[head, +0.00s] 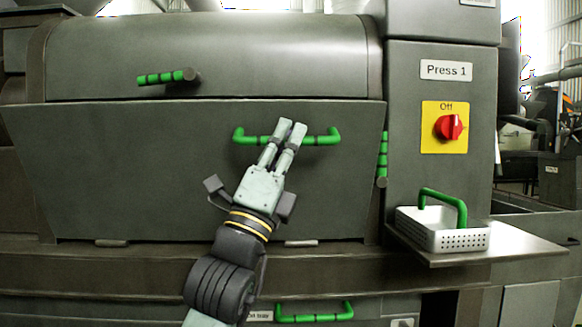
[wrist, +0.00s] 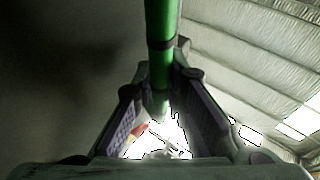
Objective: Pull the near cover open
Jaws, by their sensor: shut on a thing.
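The near cover (head: 120,165) is a wide grey panel on the front of the press, and it looks shut in the head view. Its green handle (head: 321,139) is a horizontal bar with bent ends, right of the panel's middle. My gripper (head: 285,130) is at the handle, with its fingers around the middle of the bar. In the wrist view the green handle (wrist: 160,70) runs between the two fingers of my gripper (wrist: 160,105). The fingers hide a short middle stretch of the bar.
A rounded upper cover with a green-gripped lever (head: 162,78) is above. Right of the panel are a vertical green grip (head: 382,157), a red switch (head: 449,127) marked Off, and a perforated basket (head: 440,233) on a shelf. Another green handle (head: 314,312) is below.

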